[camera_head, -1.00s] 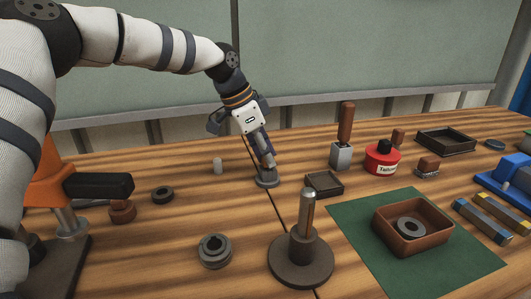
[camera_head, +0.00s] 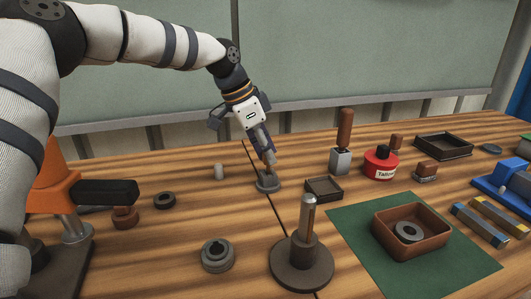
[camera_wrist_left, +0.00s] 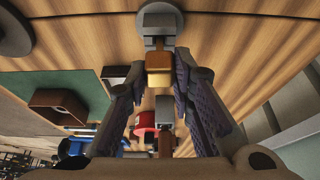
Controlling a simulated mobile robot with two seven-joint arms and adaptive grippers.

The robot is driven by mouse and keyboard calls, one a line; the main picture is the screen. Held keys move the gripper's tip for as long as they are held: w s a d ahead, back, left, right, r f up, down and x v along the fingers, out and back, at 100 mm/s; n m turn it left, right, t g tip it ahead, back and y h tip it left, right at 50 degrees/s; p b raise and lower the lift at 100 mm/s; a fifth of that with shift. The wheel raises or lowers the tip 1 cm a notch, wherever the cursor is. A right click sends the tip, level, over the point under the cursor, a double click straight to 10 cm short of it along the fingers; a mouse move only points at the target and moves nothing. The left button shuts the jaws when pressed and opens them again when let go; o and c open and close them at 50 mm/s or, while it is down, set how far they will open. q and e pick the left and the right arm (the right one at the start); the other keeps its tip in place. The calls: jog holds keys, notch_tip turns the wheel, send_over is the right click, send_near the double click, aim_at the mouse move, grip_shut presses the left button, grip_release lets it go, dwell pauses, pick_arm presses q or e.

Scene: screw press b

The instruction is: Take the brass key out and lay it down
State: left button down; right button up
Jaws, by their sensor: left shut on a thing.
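The brass key (camera_wrist_left: 158,72) shows in the left wrist view as a brass-coloured block between the two fingers. My left gripper (camera_wrist_left: 160,84) is shut on it. A small grey round holder (camera_head: 268,183) stands on the bench right below the fingertips; it also shows in the left wrist view (camera_wrist_left: 160,18). In the head view my left gripper (camera_head: 269,163) points down over this holder, with a small brass bit showing between them. I cannot tell whether the key's lower end is still inside the holder. My right gripper is not in view.
A post on a round base (camera_head: 303,262) and a ringed disc (camera_head: 217,256) stand in front. A small dark tray (camera_head: 324,188), a green mat (camera_head: 352,238) with a brown box (camera_head: 412,245) and a red tin (camera_head: 381,163) lie to the right. An orange press (camera_head: 55,180) stands left.

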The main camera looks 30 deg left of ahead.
pick_arm(q)
jog(key=shift+r, duration=0.45)
pick_arm(e)
jog(key=shift+w+r, duration=0.15)
pick_arm(q)
jog(key=shift+r+p, duration=0.3)
jog(key=shift+r, duration=1.05)
pick_arm(e)
jog(key=shift+w+r, duration=0.25)
jog(key=shift+w, duration=0.05)
